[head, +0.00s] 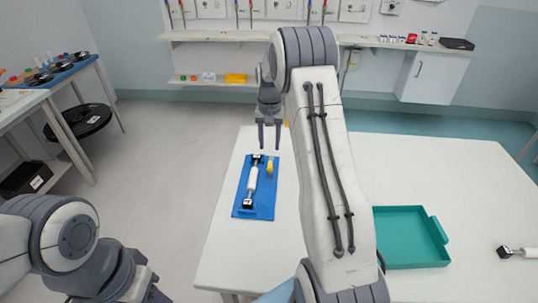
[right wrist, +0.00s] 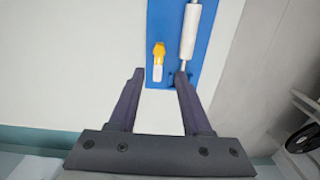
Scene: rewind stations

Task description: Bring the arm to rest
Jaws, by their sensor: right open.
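My right arm reaches forward over the white table (head: 460,165). My right gripper (head: 269,147) is open above the far end of a blue mat (head: 267,207); it also shows open in the right wrist view (right wrist: 157,72). On the mat lies a white roller with black ends (head: 252,182), also in the right wrist view (right wrist: 190,32). Beside it lies a yellow-handled tool (head: 269,166), seen in the right wrist view (right wrist: 158,62) beyond the fingertips. Nothing is between the fingers. My left arm shows at the lower left; its gripper is out of view.
A teal tray (head: 408,262) stands on the table right of my right arm. Another black-ended part (head: 505,251) lies at the far right. A side table (head: 60,77) stands at the left. Wall shelves (head: 215,36) line the back.

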